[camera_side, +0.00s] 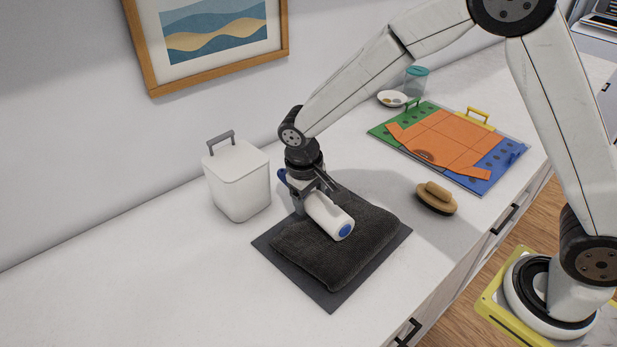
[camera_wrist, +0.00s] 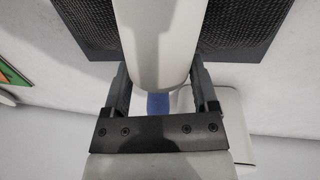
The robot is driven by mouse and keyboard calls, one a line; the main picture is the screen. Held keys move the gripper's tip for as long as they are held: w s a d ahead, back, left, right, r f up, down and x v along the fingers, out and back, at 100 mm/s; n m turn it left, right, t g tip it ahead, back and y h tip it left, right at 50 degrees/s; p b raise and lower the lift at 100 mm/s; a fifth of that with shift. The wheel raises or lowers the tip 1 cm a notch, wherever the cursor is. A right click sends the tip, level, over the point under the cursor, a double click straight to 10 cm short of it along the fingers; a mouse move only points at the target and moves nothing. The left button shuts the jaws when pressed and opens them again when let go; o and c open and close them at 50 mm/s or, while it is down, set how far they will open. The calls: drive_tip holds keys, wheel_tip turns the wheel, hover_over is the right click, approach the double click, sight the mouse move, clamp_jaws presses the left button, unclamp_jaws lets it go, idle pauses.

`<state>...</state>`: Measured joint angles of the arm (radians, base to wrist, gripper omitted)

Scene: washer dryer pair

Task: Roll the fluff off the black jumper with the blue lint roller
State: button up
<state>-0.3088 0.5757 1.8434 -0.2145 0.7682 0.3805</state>
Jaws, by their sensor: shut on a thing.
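The black jumper (camera_side: 350,250) lies folded on a dark grey mat (camera_side: 330,300) on the white worktop. My gripper (camera_side: 312,200) is over the jumper's back left part, shut on the blue lint roller. The roller's white cylinder (camera_side: 328,217) lies across the jumper, its blue end cap facing the front right; whether it touches the cloth I cannot tell for sure. Its blue handle shows behind my gripper. In the wrist view the white cylinder (camera_wrist: 160,40) runs between my two fingers (camera_wrist: 160,85), with the dark knit of the jumper (camera_wrist: 90,20) on both sides. No fluff can be made out.
A white lidded bin (camera_side: 238,183) stands close left of the mat. A wooden brush (camera_side: 436,198) lies to the right. Behind are a coloured folding board with an orange cloth (camera_side: 440,140), a small dish (camera_side: 392,98) and a jar (camera_side: 416,80). The worktop's left front is clear.

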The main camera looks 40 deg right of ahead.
drive_tip(key=w, duration=0.3)
drive_tip(key=shift+w+a, duration=0.1)
drive_tip(key=shift+a, duration=0.05)
drive_tip(key=shift+r, duration=3.95)
